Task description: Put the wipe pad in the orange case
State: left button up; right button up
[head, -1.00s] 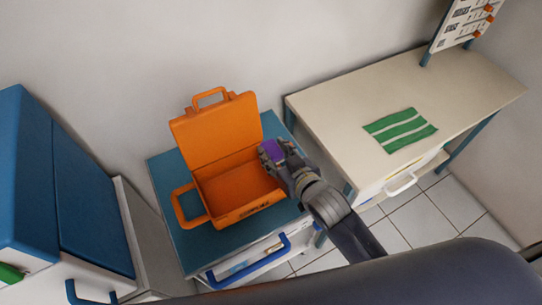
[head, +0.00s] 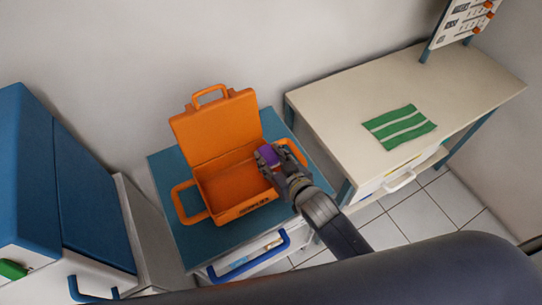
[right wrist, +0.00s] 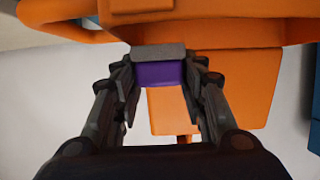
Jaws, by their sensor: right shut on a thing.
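The orange case (head: 237,188) stands open on a blue-topped cabinet, its lid (head: 218,129) raised against the wall side. My right gripper (head: 270,160) is shut on the purple wipe pad (head: 267,153) and holds it at the right end of the case, by the rim. In the right wrist view the purple pad (right wrist: 159,75) sits between the two fingers, with a grey piece along its edge and the orange case (right wrist: 240,85) beyond. Whether the pad is inside or above the rim is hard to tell. My left gripper is not in view.
The case's side handle (head: 183,203) sticks out at the left. The blue cabinet top (head: 170,165) has a little bare room around the case. A cream table (head: 340,110) with a green striped cloth (head: 399,127) stands at the right. A blue cabinet (head: 70,190) stands at the left.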

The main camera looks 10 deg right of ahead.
jog(key=shift+f, duration=0.3)
jog(key=o, duration=1)
jog(key=shift+c, duration=0.2)
jog(key=shift+r, duration=0.3)
jog(key=shift+r+p, duration=0.3)
jog(key=shift+r, duration=0.15)
jog(key=b+v, duration=0.2)
jog(key=v, duration=1)
